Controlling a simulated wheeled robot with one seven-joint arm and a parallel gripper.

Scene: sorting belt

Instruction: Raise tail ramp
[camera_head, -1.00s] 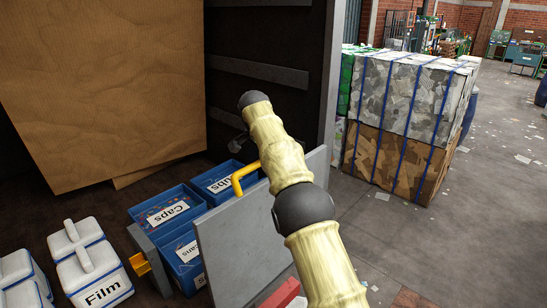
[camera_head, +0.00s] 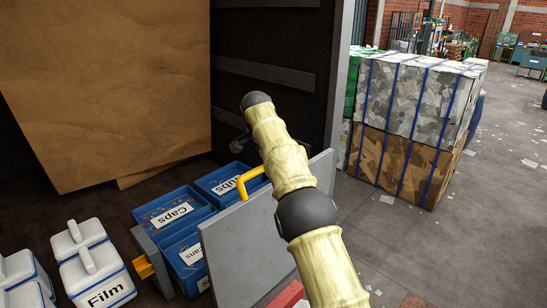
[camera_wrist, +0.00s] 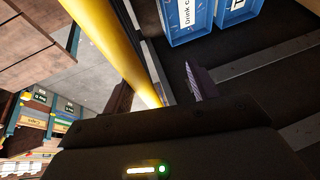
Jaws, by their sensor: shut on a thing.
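The tail ramp is a flat grey panel (camera_head: 245,255) standing steeply upright at the open truck end in the head view. A yellow handle (camera_head: 251,181) is fixed at its upper edge. In the wrist view the yellow bar (camera_wrist: 115,45) runs down between the dark fingers of my gripper (camera_wrist: 158,90), which is shut on it. In the head view my arm covers the right part of the panel, and the fingertips are not clearly seen there.
White lidded boxes, one marked Film (camera_head: 103,290), are at the lower left. A large cardboard block (camera_head: 110,85) stands behind. Strapped bales (camera_head: 415,105) are at right, with open floor beyond.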

